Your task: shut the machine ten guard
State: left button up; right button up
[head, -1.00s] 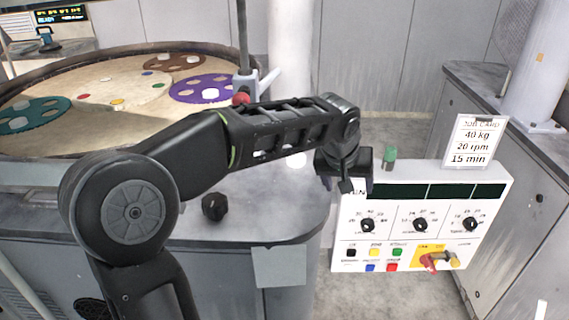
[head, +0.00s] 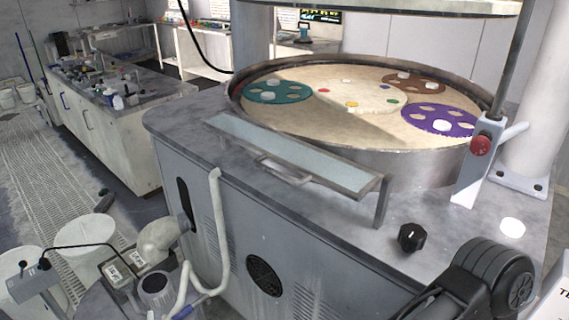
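A long guard panel (head: 255,137), pale and frosted in a grey metal frame, lies low and slanted along the front rim of the round polishing machine (head: 190,130). Its bar handle (head: 284,172) is on the front side, and a bent metal bracket (head: 381,205) stands at its right end. The space above the panel is open to the basin. No machine number is readable. Part of my black arm shows at the lower right, away from the panel. Neither gripper is in view.
The basin holds teal (head: 278,92), brown (head: 413,82) and purple (head: 438,121) carriers under a raised upper plate (head: 440,7). A red button (head: 480,146) and black knob (head: 412,238) are at the right. Hoses and buckets (head: 80,242) crowd the lower left.

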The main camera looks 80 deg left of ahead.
aim_at(308, 175)
jog(key=u, duration=0.45)
jog(key=j+u, duration=0.15)
jog(key=u, duration=0.3)
jog(key=j+u, duration=0.1)
jog(key=u, duration=0.85)
jog(key=j+u, duration=0.1)
jog(key=u, duration=0.35)
jog(key=i+u, duration=0.1)
jog(key=u, duration=0.35)
